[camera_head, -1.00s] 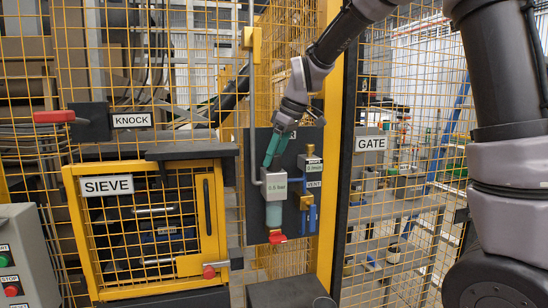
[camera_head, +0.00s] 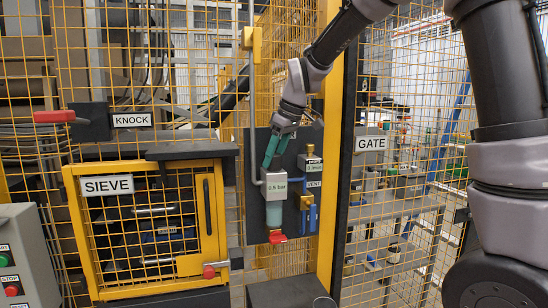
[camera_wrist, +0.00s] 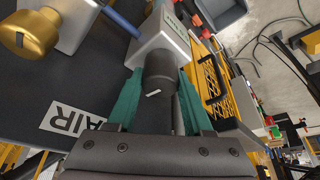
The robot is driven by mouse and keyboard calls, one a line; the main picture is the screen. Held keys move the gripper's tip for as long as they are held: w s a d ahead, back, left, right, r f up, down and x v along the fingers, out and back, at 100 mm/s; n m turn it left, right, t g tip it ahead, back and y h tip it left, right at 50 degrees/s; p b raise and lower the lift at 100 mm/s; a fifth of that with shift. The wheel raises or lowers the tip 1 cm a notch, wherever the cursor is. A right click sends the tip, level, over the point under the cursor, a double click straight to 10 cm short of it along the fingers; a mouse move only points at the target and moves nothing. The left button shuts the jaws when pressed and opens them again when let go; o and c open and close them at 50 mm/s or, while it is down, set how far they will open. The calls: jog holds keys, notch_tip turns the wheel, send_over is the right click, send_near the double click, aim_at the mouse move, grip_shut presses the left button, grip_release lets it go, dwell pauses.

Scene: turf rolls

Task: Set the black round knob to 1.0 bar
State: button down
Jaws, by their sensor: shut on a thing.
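The black round knob (camera_wrist: 158,72) sits on top of the pale grey regulator block (camera_head: 274,182); a white mark shows on its side in the wrist view. My gripper (camera_head: 271,160) reaches down from above, its two teal fingers on either side of the knob. It is shut on the knob, as the wrist view of my gripper (camera_wrist: 158,85) also shows. The small green display on the block's front appears to read 0.5 bar, though the digits are tiny. In the head view my fingers mostly hide the knob.
A brass knob (camera_wrist: 36,32) and the blue VENT valve (camera_head: 308,214) are close beside the regulator. A red handle (camera_head: 278,237) is below its bowl. The yellow SIEVE door (camera_head: 70,215) stands left, the yellow post (camera_head: 330,200) right. An AIR label (camera_wrist: 76,122) is on the dark panel.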

jog(key=m+t, duration=0.1)
jog(key=m, duration=0.3)
jog(key=shift+h, duration=0.4)
jog(key=shift+m+t+h, duration=0.5)
jog(key=shift+m+h, duration=0.2)
jog(key=shift+m, duration=1.3)
jog(key=c, duration=0.6)
grip_release()
jog(key=shift+r, duration=0.1)
jog(key=v, duration=1)
jog(key=shift+r, duration=0.35)
